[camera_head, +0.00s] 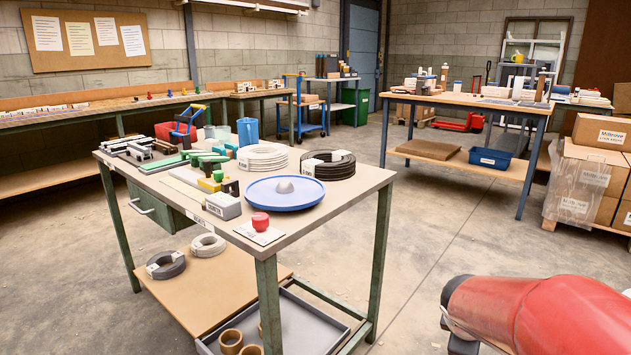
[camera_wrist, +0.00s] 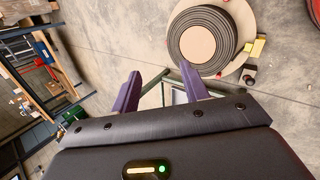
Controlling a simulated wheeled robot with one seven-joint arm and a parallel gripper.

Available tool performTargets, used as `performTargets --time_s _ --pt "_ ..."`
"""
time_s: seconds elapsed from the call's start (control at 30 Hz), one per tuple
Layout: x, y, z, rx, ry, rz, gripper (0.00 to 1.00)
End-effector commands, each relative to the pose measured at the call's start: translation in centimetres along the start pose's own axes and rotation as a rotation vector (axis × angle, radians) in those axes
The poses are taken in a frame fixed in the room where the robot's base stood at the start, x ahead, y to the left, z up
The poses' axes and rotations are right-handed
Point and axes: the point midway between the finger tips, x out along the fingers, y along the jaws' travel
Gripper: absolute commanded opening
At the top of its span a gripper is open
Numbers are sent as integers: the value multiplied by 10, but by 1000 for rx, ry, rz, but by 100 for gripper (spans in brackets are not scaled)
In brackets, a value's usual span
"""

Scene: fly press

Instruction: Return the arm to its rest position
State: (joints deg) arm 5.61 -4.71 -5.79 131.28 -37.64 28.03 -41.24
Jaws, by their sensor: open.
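My gripper (camera_wrist: 160,72) shows in the wrist view with its two purple fingers spread apart and nothing between them. Part of my red arm (camera_head: 540,312) shows at the lower right of the head view, beyond the right front of the workbench. The gripper itself is outside the head view. In the wrist view a dark ringed coil (camera_wrist: 178,40) with a pale centre lies beyond the fingers, apart from them.
The green-legged workbench (camera_head: 352,203) carries a blue round tray (camera_head: 262,200), a red knob (camera_head: 260,221), a pale coil stack (camera_head: 262,157) and a dark coil stack (camera_head: 328,164). Boxes (camera_head: 595,133) stand at the right. The floor between benches is open.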

Motion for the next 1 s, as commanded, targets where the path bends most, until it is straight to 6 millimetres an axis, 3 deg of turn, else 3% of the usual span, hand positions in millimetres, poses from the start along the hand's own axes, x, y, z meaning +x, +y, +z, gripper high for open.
performTargets --time_s 0.03,0.2,0.43,0.63,1.0 --pt "-25 -9 -1 123 23 0 45" --pt "-91 -52 -5 538 103 -73 45" --pt "-154 -116 -13 957 200 -232 45" --pt "-175 -144 -18 1105 230 -320 45" --pt "-176 -146 -18 1120 232 -329 45"
